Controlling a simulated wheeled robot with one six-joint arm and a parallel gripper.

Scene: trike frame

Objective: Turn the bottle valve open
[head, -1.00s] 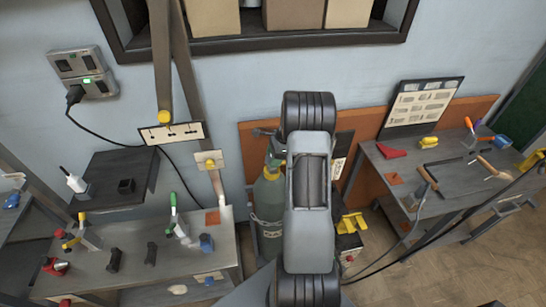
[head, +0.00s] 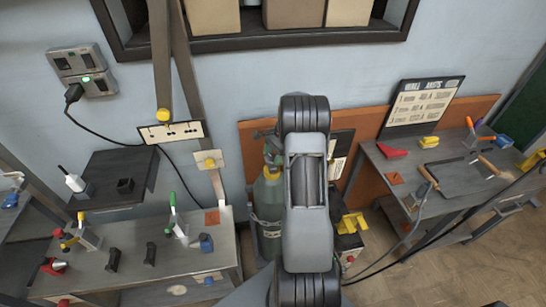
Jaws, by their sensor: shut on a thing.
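The green gas bottle (head: 268,196) stands upright near the wall, left of my arm, which covers its right side. Small dark and green fittings (head: 271,150) show at its top, beside my arm. The valve itself cannot be made out clearly. My gripper is hidden behind my own arm links, so its jaws and their contact with the valve do not show.
A workbench with clamps (head: 140,245) stands at the left. A second bench (head: 410,170) with tools stands at the right. A yellow object (head: 352,222) sits just right of my arm. A cable runs across the floor at the right.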

